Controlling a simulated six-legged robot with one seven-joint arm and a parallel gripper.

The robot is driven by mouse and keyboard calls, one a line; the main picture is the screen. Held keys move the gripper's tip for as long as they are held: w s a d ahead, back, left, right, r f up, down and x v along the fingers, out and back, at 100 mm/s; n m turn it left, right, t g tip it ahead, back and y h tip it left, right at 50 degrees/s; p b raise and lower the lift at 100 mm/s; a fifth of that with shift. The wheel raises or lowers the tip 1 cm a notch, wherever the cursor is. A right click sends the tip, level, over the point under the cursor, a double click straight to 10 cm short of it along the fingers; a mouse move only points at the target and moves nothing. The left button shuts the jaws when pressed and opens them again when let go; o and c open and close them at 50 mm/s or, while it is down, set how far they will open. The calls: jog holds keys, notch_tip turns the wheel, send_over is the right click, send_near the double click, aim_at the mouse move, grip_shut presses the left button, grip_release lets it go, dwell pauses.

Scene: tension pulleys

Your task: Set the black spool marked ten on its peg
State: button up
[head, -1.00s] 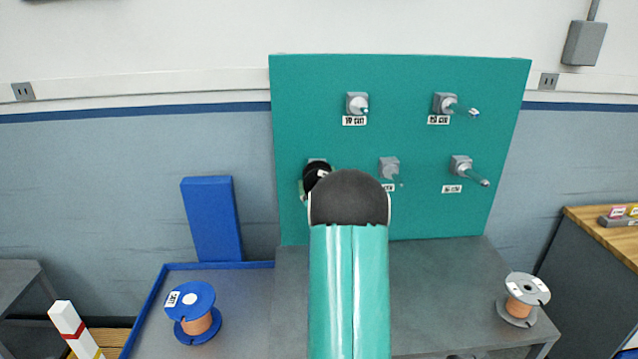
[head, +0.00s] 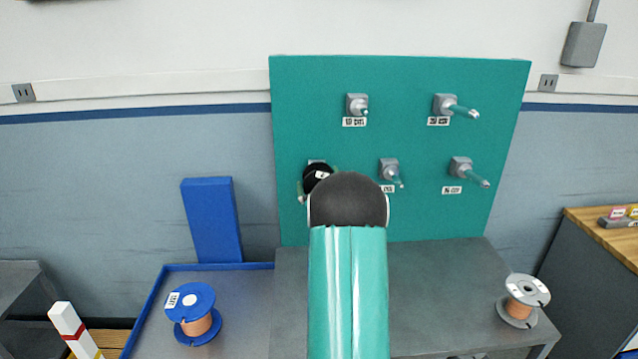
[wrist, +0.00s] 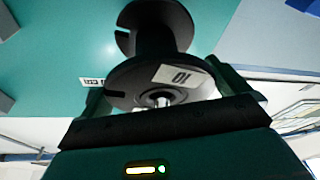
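The black spool (wrist: 140,82), with a white label reading 10, sits at the lower-left peg position of the green board in the head view (head: 317,177). In the wrist view a shiny peg tip (wrist: 162,99) shows in its centre hole, so the spool is around the peg. My gripper (wrist: 160,88) is at the spool's near flange with one finger on each side. The fingers look spread to about the flange's width or a little wider, and seem open. My arm hides part of the spool and the lower board in the head view.
The green board (head: 400,70) carries other bare pegs, including upper-right (head: 462,109) and lower-right (head: 474,176) ones. A blue spool (head: 190,300) stands on the left tray, and a grey spool (head: 524,290) on the right of the grey table (head: 440,290).

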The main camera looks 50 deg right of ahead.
jog(key=shift+s+f, duration=0.1)
jog(key=v, duration=1.3)
jog(key=shift+s+a, duration=0.2)
jog(key=shift+a, duration=0.05)
